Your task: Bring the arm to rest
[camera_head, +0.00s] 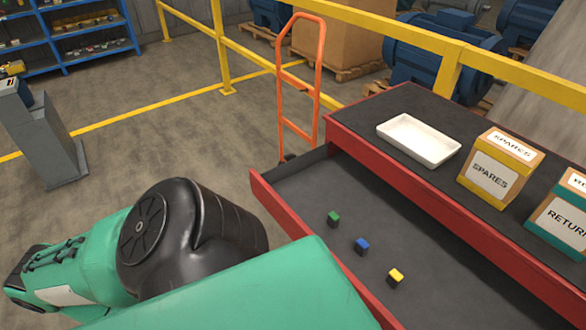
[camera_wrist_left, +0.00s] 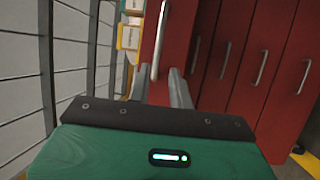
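My left arm, green and black, fills the lower left of the head view; its gripper is out of that picture. In the left wrist view my left gripper (camera_wrist_left: 160,83) has its two grey fingers apart, with a gap between them. The lower end of a pale handle (camera_wrist_left: 161,40) on a red drawer front (camera_wrist_left: 183,40) shows through that gap; I cannot tell how far off it is. In the head view the drawer (camera_head: 300,208) stands pulled out. A green cube (camera_head: 333,219), a blue cube (camera_head: 361,246) and a yellow cube (camera_head: 396,278) lie in it. My right gripper is not in view.
The red cabinet's dark top (camera_head: 385,107) bears a white tray (camera_head: 418,140), a spares box (camera_head: 497,172) and a returns box (camera_head: 562,216). An orange hand truck (camera_head: 302,85) stands behind, by a yellow railing (camera_head: 222,55). A grey pedestal (camera_head: 45,135) stands left. Floor between is clear.

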